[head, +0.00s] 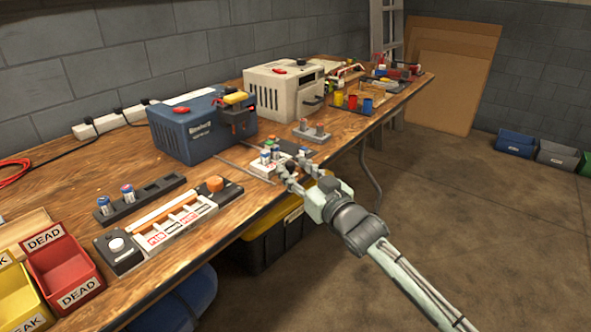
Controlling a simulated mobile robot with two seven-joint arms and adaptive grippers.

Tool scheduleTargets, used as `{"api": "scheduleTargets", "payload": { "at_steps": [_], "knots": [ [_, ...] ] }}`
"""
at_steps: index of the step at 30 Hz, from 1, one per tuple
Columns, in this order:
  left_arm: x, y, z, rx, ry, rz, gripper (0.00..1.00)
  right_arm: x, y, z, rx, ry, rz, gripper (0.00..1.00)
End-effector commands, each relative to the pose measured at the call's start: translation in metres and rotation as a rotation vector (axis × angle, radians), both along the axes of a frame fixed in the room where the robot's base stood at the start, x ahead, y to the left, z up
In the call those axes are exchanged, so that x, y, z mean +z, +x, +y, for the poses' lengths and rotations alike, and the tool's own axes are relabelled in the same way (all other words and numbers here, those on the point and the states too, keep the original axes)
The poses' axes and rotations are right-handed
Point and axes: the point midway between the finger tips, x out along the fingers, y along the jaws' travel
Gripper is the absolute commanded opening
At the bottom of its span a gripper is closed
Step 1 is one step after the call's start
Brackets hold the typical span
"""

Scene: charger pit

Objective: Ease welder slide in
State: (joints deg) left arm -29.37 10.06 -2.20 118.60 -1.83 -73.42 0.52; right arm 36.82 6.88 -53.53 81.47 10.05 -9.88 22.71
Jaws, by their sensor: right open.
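The blue welder (187,133) stands on the wooden bench, with a dark head and a yellow part on its front right. A pale slide (262,169) carrying several small cells sits in front of it, out towards the bench's front edge. Thin grey rails (243,171) run beside the slide on the bench. My right gripper (294,166) is open at the slide's right end, its fingers close around or beside that end. I cannot tell whether they touch it. The fingers hide part of that end. My left gripper is out of view.
A cream machine (284,92) stands behind, and a small grey block with posts (311,132) is near the slide. A cell holder (150,198), a long fixture (165,228) and red and yellow bins (66,276) fill the near bench. A black and yellow crate (273,241) is below.

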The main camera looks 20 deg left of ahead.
Motion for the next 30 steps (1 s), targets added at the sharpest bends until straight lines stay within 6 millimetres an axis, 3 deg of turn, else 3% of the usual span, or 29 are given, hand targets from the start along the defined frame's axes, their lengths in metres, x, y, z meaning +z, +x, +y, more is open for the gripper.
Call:
{"api": "scheduleTargets", "payload": {
  "at_steps": [9, 19, 30],
  "knots": [
    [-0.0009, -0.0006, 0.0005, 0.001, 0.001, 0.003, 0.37, 0.0001, 0.0007, 0.0011, 0.000, 0.000, 0.000, 0.40],
    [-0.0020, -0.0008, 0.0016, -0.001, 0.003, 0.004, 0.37, 0.0002, 0.0007, 0.0009, 0.000, 0.000, 0.000, 0.00],
    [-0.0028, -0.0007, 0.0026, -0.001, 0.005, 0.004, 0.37, -0.0001, 0.0013, 0.0026, 0.000, 0.001, 0.000, 0.00]
  ]
}}
